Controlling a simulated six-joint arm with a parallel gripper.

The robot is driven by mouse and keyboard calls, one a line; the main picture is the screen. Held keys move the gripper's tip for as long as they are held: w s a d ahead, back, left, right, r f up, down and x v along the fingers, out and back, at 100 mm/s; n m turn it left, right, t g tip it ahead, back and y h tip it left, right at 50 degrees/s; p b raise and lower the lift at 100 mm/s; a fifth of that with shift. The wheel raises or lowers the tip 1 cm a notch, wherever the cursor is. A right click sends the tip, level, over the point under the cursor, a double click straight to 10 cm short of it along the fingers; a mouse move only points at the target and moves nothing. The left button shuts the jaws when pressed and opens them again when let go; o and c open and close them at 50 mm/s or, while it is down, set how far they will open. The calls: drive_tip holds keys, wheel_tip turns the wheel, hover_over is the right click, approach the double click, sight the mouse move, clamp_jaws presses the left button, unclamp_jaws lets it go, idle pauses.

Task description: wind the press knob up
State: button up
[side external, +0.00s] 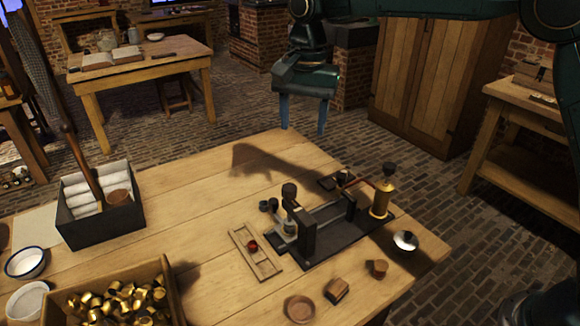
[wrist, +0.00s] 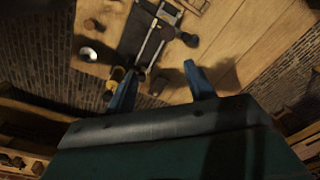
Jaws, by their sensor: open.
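The press (side external: 325,225) has a dark base and black uprights on the near right part of the table. I cannot tell which is the press knob. The press also shows in the wrist view (wrist: 147,42), above the fingers. My gripper (side external: 303,118) is open and empty, with two blue fingers pointing down, well above and behind the press. Its fingers also show in the wrist view (wrist: 158,80), apart, touching nothing.
A wooden tray with a red piece (side external: 252,246) lies left of the press. A brass-filled crate (side external: 170,285) and dark box (side external: 100,222) stand left. The table's back middle is clear.

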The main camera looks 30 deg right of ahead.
sight(289, 187)
drive_tip(key=shift+w+a+f+m, duration=0.2)
drive_tip(key=shift+w+a+f, duration=0.3)
drive_tip(key=shift+f, duration=0.15)
drive_tip(key=shift+w+a+f+m, duration=0.2)
drive_tip(key=shift+w+a+f, duration=0.2)
drive_tip(key=shift+a+f, duration=0.15)
drive_tip(key=shift+d+f, duration=0.1)
drive_tip(key=shift+f, duration=0.05)
wheel_tip(289, 187, down, 14)
drive_tip(key=shift+r, duration=0.2)
drive_tip(key=c, duration=1)
